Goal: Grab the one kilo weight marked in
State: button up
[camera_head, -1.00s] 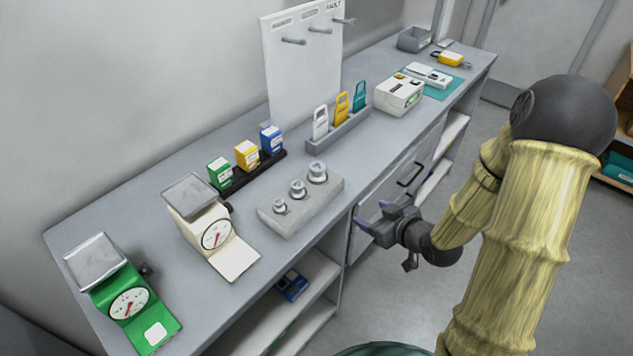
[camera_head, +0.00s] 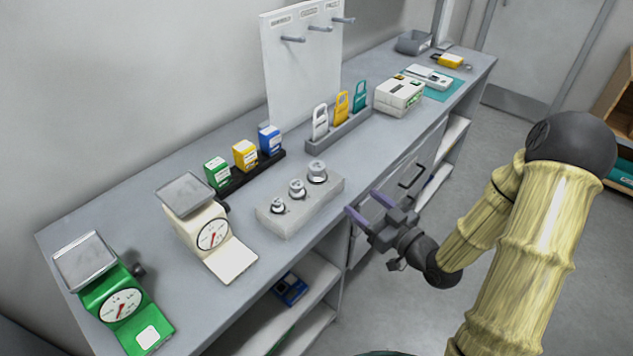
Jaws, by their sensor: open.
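Three metal weights stand upright in a row on a grey block (camera_head: 291,221) on the bench. The smallest weight (camera_head: 278,206) is at the left, the middle-sized weight (camera_head: 297,189) is between, and the largest weight (camera_head: 317,173) is at the right. Their markings are too small to read. My gripper (camera_head: 365,206) is open and empty, in front of the bench edge, to the right of the block and apart from it. Its two purple-tipped fingers point toward the bench.
A cream scale (camera_head: 212,237) and a green scale (camera_head: 122,305) stand at the left. Behind the block are coloured boxes (camera_head: 245,155) on a black tray. Below the bench are shelves.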

jog(key=shift+b+x, duration=0.8)
jog(key=shift+b, duration=0.9)
jog(key=p, duration=0.2)
send_near(322, 170)
jog(key=x, duration=0.5)
jog(key=shift+r, duration=0.15)
jog(key=shift+w+a, duration=0.1)
jog(key=shift+w, duration=0.15)
jog(key=x, duration=0.1)
jog(key=p+x, duration=0.1)
jog(key=x, duration=0.3)
jog(key=shift+f, duration=0.3)
grip_shut()
jog(key=shift+w+r, duration=0.1)
